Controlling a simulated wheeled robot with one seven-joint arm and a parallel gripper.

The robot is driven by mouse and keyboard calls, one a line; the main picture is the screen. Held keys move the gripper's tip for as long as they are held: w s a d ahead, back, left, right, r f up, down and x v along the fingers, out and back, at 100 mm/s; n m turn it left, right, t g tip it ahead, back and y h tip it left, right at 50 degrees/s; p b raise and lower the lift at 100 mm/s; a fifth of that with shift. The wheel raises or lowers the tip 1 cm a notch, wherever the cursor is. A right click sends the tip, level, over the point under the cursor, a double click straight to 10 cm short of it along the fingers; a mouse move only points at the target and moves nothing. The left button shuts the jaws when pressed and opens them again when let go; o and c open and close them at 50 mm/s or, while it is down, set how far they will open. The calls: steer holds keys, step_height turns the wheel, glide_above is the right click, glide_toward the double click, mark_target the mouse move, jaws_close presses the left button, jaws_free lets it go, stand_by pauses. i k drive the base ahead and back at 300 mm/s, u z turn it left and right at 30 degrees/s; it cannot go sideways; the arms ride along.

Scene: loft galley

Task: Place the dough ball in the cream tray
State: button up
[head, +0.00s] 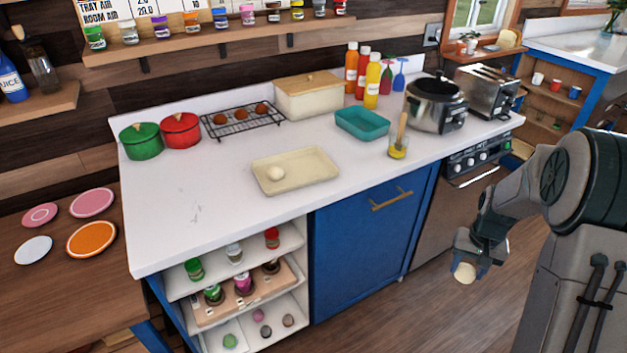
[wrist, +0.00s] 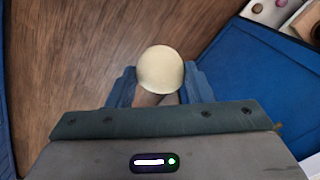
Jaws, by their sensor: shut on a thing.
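The cream tray (head: 318,178) lies on the white counter, near its front edge. One pale dough ball (head: 276,174) rests in it, toward the left end. My gripper (head: 466,268) is in front of the counter, to the right of and lower than the tray, out over the floor. It is shut on another pale dough ball (head: 464,273). In the wrist view this held dough ball (wrist: 160,69) sits between the two blue fingers, with wood floor beneath it.
A teal tray (head: 362,123), a glass with a brush (head: 398,150) and a steel cooker (head: 436,104) stand right of the tray. Pots (head: 181,130) and a rack of brown balls (head: 243,119) stand behind. The counter's left front is clear. Open shelves (head: 240,285) hold jars below.

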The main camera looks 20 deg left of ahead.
mark_target(310, 167)
steer(key=u, duration=1.15)
steer(key=i, duration=0.5)
